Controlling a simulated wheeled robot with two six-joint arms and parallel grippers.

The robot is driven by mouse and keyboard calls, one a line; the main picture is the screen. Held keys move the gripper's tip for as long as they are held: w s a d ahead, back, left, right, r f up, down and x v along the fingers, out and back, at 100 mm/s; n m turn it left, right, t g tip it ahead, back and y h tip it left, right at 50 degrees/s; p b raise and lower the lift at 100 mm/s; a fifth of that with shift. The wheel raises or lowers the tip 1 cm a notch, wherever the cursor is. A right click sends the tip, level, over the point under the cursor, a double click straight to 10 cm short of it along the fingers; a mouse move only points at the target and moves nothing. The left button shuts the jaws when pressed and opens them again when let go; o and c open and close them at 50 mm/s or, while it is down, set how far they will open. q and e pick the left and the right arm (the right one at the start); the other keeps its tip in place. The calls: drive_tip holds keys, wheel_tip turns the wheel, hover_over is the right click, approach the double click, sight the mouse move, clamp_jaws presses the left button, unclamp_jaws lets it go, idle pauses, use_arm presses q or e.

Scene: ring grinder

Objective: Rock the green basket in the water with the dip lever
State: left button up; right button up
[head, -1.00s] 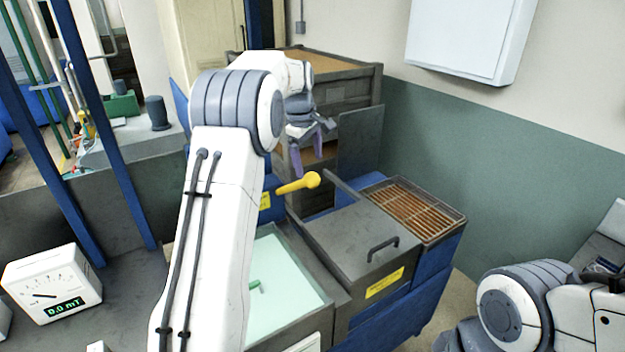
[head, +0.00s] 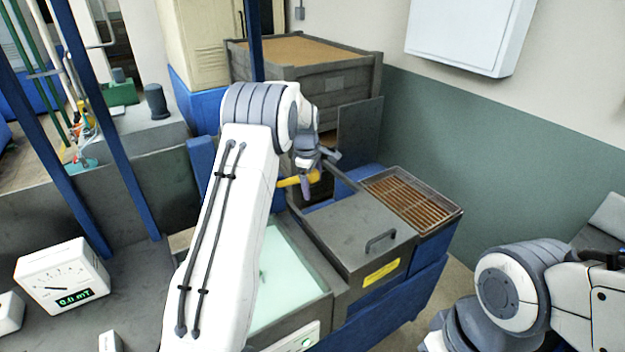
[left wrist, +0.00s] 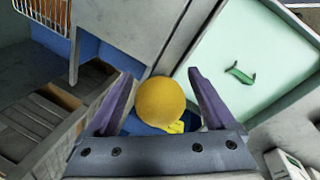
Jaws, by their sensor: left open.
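The dip lever shows a yellow handle (head: 299,180) behind the tank in the head view. In the left wrist view its round yellow knob (left wrist: 161,101) sits between the two purple fingers. My left gripper (head: 306,184) is open around the knob, with a gap visible on each side. The pale green water (head: 290,279) lies in the tank beside my left arm. A small green piece, likely part of the green basket (left wrist: 240,74), shows in the water in the left wrist view; the rest of the basket cannot be made out. My right gripper is not in view.
A grey lidded box (head: 358,238) with a handle stands right of the tank. A tray with a brown grate (head: 412,203) is behind it. A meter (head: 63,279) reading 0.0 mT stands at left. A large grey crate (head: 305,72) stands behind the lever.

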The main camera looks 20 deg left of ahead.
use_arm(q)
clamp_jaws()
drive_tip(key=s+d+f+y+b, duration=0.1)
drive_tip(key=s+d+f+b, duration=0.1)
drive_tip(key=f+b, duration=0.8)
drive_tip(key=shift+s+d+t+b, duration=0.2)
drive_tip(key=shift+d+t+b, duration=0.2)
drive_tip(key=shift+d, duration=0.45)
drive_tip(key=shift+a, duration=0.1)
unclamp_jaws()
drive_tip(key=shift+a+f, duration=0.1)
